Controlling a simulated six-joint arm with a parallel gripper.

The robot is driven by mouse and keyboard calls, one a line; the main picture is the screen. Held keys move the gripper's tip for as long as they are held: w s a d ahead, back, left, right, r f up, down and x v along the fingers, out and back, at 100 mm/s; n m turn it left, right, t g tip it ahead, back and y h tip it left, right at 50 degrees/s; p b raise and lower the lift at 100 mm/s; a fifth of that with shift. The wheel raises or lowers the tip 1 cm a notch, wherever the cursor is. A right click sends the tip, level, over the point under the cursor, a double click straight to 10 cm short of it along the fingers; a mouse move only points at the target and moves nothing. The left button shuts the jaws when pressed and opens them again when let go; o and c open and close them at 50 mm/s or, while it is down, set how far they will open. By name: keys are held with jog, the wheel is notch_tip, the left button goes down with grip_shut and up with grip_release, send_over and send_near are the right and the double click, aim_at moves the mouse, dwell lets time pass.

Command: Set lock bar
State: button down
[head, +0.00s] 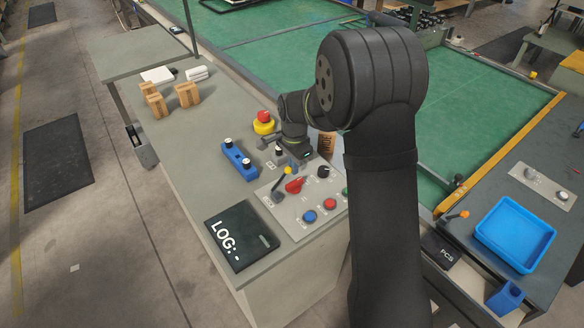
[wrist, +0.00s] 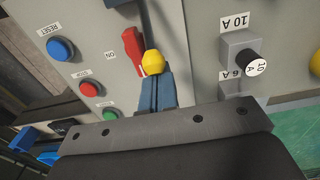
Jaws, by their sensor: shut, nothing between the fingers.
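No part labelled as the lock bar can be read. On the grey control panel (head: 287,223), a dark lever with a yellow knob (head: 287,170) stands beside a red switch handle (head: 295,186). In the wrist view the yellow knob (wrist: 153,62) is right at my fingertips, and the red handle (wrist: 133,48) is just left of it, by an ON label. My gripper (wrist: 158,82) is shut and empty, pointing at the knob. I cannot tell whether it touches. In the head view my wrist hides most of the gripper.
A blue reset button (wrist: 60,48), red button (wrist: 88,89) and green button (wrist: 110,113) lie left of my fingers. A blue block (head: 238,162), red emergency button (head: 264,116) and log screen (head: 240,240) surround the panel.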

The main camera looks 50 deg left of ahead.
aim_at(284, 174)
jog(key=shift+s+r, duration=0.45)
jog(key=shift+s, duration=0.05)
jog(key=shift+s+r, duration=0.1)
jog(key=shift+s, duration=0.05)
jog(key=shift+s+r, duration=0.3)
jog(key=shift+s, duration=0.25)
jog(key=shift+s+r, duration=0.25)
jog(key=shift+s, duration=0.25)
jog(key=shift+s, duration=0.1)
jog(key=shift+s+r, duration=0.2)
jog(key=shift+s, duration=1.05)
